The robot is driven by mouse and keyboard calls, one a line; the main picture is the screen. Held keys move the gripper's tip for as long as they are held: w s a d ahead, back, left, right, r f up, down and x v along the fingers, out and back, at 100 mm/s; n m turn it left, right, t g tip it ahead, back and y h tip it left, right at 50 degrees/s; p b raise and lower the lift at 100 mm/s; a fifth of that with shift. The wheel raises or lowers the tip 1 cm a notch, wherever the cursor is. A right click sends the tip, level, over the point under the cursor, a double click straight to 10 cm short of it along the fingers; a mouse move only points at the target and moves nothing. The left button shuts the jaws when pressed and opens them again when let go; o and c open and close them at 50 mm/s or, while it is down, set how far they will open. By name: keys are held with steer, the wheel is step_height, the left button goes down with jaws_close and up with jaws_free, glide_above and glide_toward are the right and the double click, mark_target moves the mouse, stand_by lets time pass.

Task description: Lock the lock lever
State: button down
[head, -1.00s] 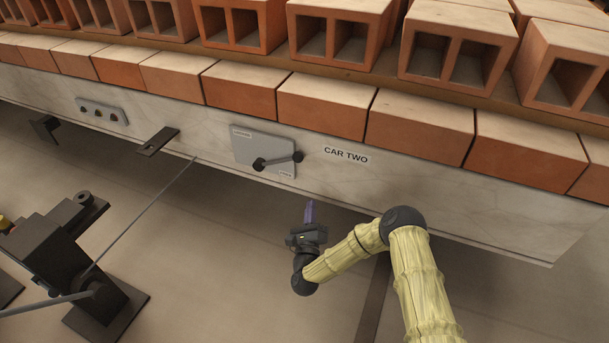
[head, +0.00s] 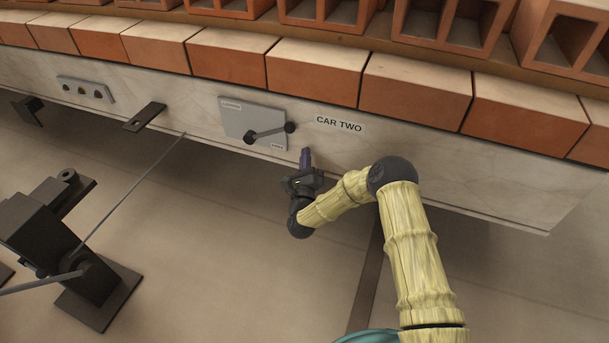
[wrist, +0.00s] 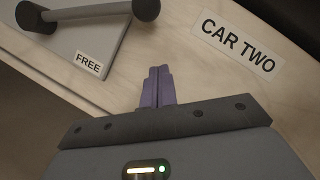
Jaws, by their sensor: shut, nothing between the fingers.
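The lock lever (head: 270,132) is a dark bar with a round pivot at its left and a round knob (head: 290,127) at its right end. It sits on a grey plate (head: 236,112) on the side of the car, its knob end above the lower label. In the wrist view the lever (wrist: 95,10) crosses the top left, and the label under it reads FREE (wrist: 89,63). My gripper (head: 306,153) is below and slightly right of the knob, apart from it. Its purple fingers (wrist: 158,86) are together and empty, pointing toward the car side.
A CAR TWO label (head: 339,124) is right of the plate. Hollow bricks (head: 440,22) and a row of solid-faced bricks (head: 315,68) lie on the car above. A dark slotted bracket (head: 145,116) sticks out left of the plate. A dark stand with a rod (head: 95,290) is at lower left.

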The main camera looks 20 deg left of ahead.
steer(key=shift+a+b+x, duration=0.15)
steer(key=shift+b+x, duration=0.2)
steer(key=shift+x, duration=0.25)
steer(key=shift+a+b+x, duration=0.15)
steer(key=shift+b+x, duration=0.2)
steer(key=shift+x, duration=0.3)
steer(key=shift+s+a+r+b, duration=0.15)
steer(key=shift+a+r+b, duration=0.2)
steer(key=shift+r, duration=0.15)
steer(key=shift+s+a+r+b, duration=0.15)
steer(key=shift+a+r+b, duration=0.05)
steer(key=shift+a+r, duration=0.45)
steer(key=shift+r, duration=0.3)
